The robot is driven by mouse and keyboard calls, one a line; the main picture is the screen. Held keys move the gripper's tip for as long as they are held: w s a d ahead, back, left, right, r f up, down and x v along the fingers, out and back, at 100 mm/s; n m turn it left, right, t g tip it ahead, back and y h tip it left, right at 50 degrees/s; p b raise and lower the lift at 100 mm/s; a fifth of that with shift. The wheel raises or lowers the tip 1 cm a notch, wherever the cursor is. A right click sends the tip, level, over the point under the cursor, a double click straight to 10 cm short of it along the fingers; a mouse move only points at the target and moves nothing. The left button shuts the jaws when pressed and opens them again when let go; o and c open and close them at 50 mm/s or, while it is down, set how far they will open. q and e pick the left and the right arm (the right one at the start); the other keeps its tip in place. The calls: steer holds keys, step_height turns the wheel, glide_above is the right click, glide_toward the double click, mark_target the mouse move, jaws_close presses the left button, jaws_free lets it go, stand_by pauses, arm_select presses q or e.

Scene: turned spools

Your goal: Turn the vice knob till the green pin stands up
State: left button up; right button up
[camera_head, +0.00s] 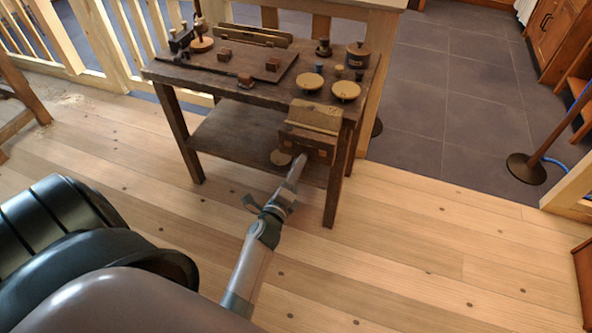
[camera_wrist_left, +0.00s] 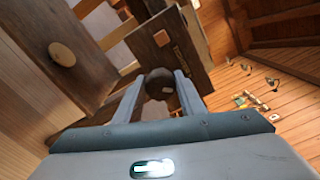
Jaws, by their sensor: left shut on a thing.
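The vice (camera_head: 309,139) is a wooden block with a tan top at the front right edge of the workbench. In the left wrist view its dark front jaw (camera_wrist_left: 168,38) stands behind the knob. The knob (camera_wrist_left: 159,84) is dark and rounded, and it sits between the fingers of my left gripper (camera_wrist_left: 157,94). My left gripper (camera_head: 299,163) is shut on it, reaching the vice's front from below in the head view. I cannot make out the green pin in either view. My right gripper is not in view.
The workbench top (camera_head: 215,78) holds small wooden blocks, round discs (camera_head: 346,90) and a lidded pot (camera_head: 358,55). A lower shelf (camera_head: 232,136) lies under it. The plank floor (camera_head: 420,240) in front is clear. A post on a round base (camera_head: 526,168) stands at right.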

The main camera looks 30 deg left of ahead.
arm_select(q)
steer(key=shift+s+d+f+m, duration=0.1)
steer(key=shift+s+f+m, duration=0.1)
steer(key=shift+f+m, duration=0.25)
steer(key=shift+r, duration=0.1)
steer(key=o, duration=0.8)
steer(key=shift+o, duration=1.2)
steer(key=shift+r, duration=0.25)
steer(key=shift+w, duration=0.1)
